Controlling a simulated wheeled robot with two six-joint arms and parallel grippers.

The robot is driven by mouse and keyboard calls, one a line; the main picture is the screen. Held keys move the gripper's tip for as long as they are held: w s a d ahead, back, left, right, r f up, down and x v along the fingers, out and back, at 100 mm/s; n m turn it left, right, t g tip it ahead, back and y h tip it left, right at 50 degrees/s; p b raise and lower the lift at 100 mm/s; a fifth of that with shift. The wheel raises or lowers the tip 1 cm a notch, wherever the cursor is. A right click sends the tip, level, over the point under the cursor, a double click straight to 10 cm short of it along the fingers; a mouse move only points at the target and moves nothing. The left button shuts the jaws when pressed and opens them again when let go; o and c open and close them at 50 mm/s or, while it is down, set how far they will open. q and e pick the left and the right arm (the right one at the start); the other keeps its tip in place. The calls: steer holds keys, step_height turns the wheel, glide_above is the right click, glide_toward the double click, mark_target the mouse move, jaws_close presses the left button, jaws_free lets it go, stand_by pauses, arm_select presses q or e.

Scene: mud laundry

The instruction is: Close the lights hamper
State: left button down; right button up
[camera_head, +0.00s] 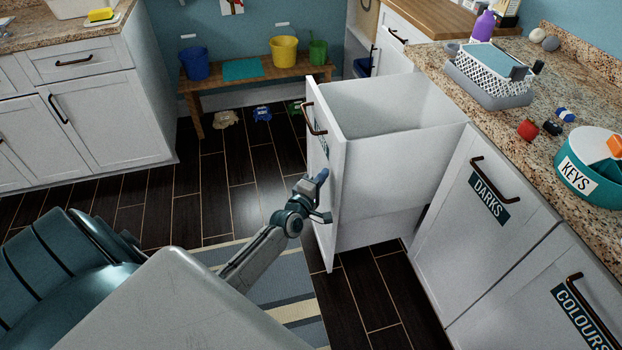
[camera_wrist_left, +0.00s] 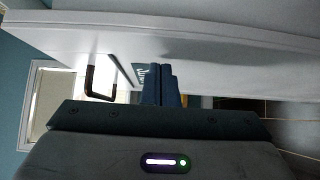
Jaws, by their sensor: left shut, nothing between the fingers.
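The lights hamper (camera_head: 385,155) is a white pull-out drawer standing open from the right-hand counter. Its front panel (camera_head: 336,190) faces left in the head view and has a dark handle (camera_head: 313,118) near the top. The handle also shows in the left wrist view (camera_wrist_left: 100,78), beside a dark label. My left gripper (camera_head: 321,179) is shut and empty, right at the outer face of the front panel, below the handle. In the left wrist view its fingers (camera_wrist_left: 161,84) point along the panel; I cannot tell whether they touch it. My right gripper is not in view.
Shut hampers marked DARKS (camera_head: 488,198) and COLOURS (camera_head: 584,318) stand nearer along the counter. The granite counter holds a white basket (camera_head: 492,75) and a KEYS tub (camera_head: 590,165). A bench (camera_head: 250,77) with buckets stands at the back. The dark floor left of the drawer is largely clear.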

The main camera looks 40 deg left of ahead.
arm_select(q)
steer(key=shift+w+d, duration=0.15)
steer(key=shift+w, duration=0.05)
steer(key=shift+d, duration=0.1)
